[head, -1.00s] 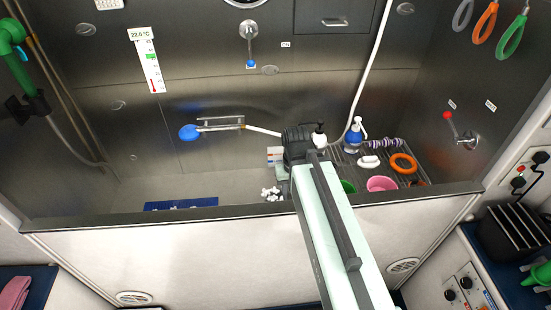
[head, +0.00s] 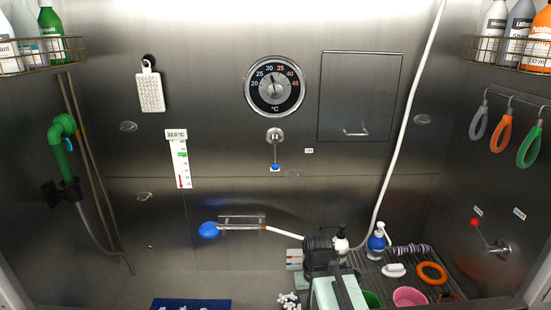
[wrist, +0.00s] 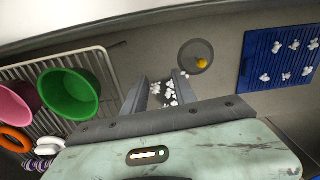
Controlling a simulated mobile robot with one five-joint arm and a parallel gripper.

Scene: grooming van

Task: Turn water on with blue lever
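The blue-tipped lever (head: 275,154) hangs straight down from a round chrome mount on the back steel wall, under the dial, in the head view. A small label (head: 309,150) is on the wall to its right. A second lever, with a red knob (head: 474,223), is on the right wall. My arm rises from the bottom of the head view, below and right of the blue lever and apart from it; my fingertips are hidden there. In the wrist view my gripper (wrist: 160,86) points down at the tub, its two fingers apart and nothing held between them.
A white hose (head: 400,140) runs down the right. The rack holds bottles, a pink bowl (head: 409,297) and a green bowl (wrist: 69,94). White bits and a drain (wrist: 196,56) are below.

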